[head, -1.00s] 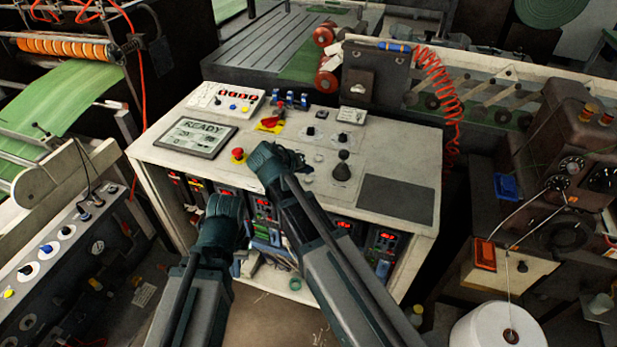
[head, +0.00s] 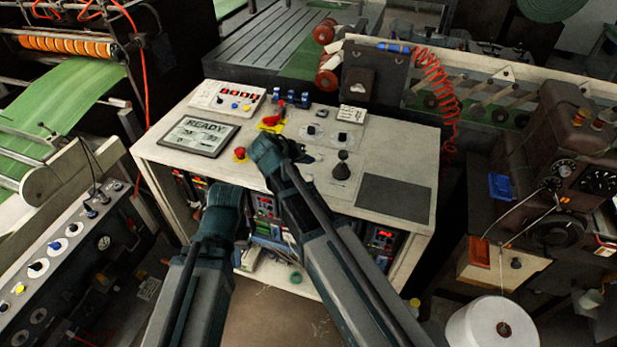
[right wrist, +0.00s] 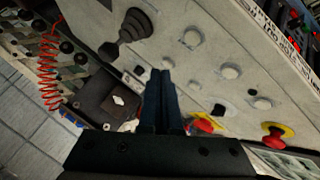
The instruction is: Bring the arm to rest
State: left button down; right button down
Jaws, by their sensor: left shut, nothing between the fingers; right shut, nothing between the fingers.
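The console (head: 160,150) stands in front of me with its sloped pale top. My right gripper (head: 294,153) is over the middle of that top in the head view, between the red mushroom button (head: 240,153) and the black joystick (head: 342,168). In the right wrist view its fingers (right wrist: 161,92) are together and empty, with the panel behind them. My left gripper (head: 224,198) is lower and further left, in front of the console's open front. Its fingertips are hard to make out, and nothing shows held in it.
The console top carries a READY screen (head: 198,136), a red and yellow switch (head: 271,121) and knobs. A brown machine (head: 565,145) and a white spool (head: 490,328) stand at the right. A red coiled hose (head: 440,90) hangs behind the console. A grey control panel (head: 60,265) is at the left.

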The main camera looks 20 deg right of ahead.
jog(key=s+a+f+n+g+y, duration=0.2)
jog(key=s+a, duration=0.4)
jog(key=s, duration=0.5)
jog(key=s+a+f+n+g+y, duration=0.3)
jog(key=s+a, duration=0.3)
jog(key=s, duration=0.6)
jog(key=shift+a+f+g+y, duration=0.25)
jog(key=shift+f+g+y, duration=0.2)
jog(key=shift+f, duration=0.3)
pick_arm(q)
jog(key=c, duration=1.6)
grip_release()
